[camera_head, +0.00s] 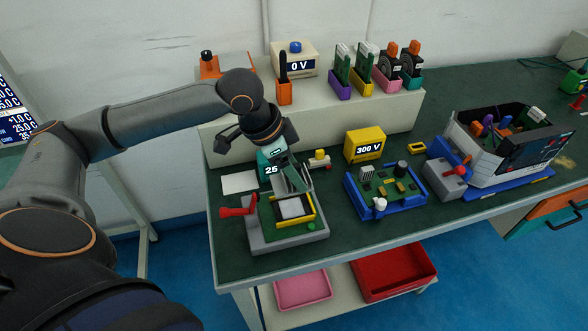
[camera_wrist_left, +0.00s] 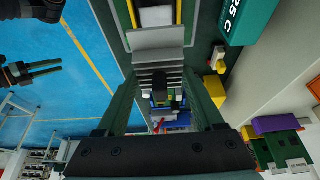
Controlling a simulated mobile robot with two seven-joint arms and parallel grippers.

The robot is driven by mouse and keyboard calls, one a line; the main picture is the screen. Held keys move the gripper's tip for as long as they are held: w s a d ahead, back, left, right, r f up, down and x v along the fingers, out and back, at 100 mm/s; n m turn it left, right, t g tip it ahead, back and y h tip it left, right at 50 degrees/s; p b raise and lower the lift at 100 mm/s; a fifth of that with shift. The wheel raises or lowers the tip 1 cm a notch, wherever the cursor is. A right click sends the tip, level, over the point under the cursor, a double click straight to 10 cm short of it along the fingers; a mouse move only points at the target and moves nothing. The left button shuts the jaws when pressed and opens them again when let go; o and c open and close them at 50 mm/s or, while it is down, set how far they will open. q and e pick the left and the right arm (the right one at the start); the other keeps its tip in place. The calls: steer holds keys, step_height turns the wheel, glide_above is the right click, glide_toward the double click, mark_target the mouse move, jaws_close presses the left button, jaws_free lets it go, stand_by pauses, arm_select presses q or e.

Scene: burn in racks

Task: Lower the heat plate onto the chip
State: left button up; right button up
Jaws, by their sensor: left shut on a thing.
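The test fixture (camera_head: 262,240) is a grey base with a red lever (camera_head: 238,211) on the left and a yellow frame (camera_head: 308,213). A pale grey square (camera_head: 292,208) lies inside the frame. My left gripper (camera_head: 297,183) points down just behind and above the frame. In the left wrist view its green fingers (camera_wrist_left: 163,95) stand either side of a grey, stepped block, which I take as the heat plate (camera_wrist_left: 158,72). The chip cannot be made out. My right gripper (camera_wrist_left: 40,70) shows small at the left of the left wrist view; its jaw state is unclear.
A teal display (camera_head: 267,170) stands close behind the fixture. To the right are a small yellow-and-red part (camera_head: 319,159), a yellow 300 V box (camera_head: 364,145) and a blue-based circuit board (camera_head: 385,189). A raised shelf (camera_head: 330,122) with several upright cards runs behind.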

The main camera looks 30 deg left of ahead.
arm_select(q)
step_height(320, 180, down, 3)
steer(key=b, duration=0.4)
steer(key=shift+f, duration=2.2)
arm_select(e)
steer(key=shift+w+a+f, duration=0.1)
steer(key=shift+a+f, duration=0.1)
steer(key=shift+f, duration=0.5)
steer(key=shift+w+a+f, duration=0.15)
steer(key=shift+f, duration=0.5)
steer(key=shift+w+a+f, duration=0.1)
steer(key=shift+a+f, duration=0.1)
steer(key=shift+f, duration=0.5)
steer(key=shift+d+r, duration=0.15)
steer(key=shift+r, duration=0.2)
arm_select(q)
steer(key=shift+p, duration=0.45)
arm_select(e)
steer(key=shift+s+r, duration=0.15)
steer(key=shift+s, duration=0.05)
arm_select(q)
steer(key=shift+f+p, duration=0.15)
steer(key=shift+p, duration=0.2)
arm_select(e)
steer(key=shift+r, duration=0.35)
arm_select(q)
steer(key=shift+f, duration=0.15)
arm_select(e)
steer(key=shift+w+r, duration=0.2)
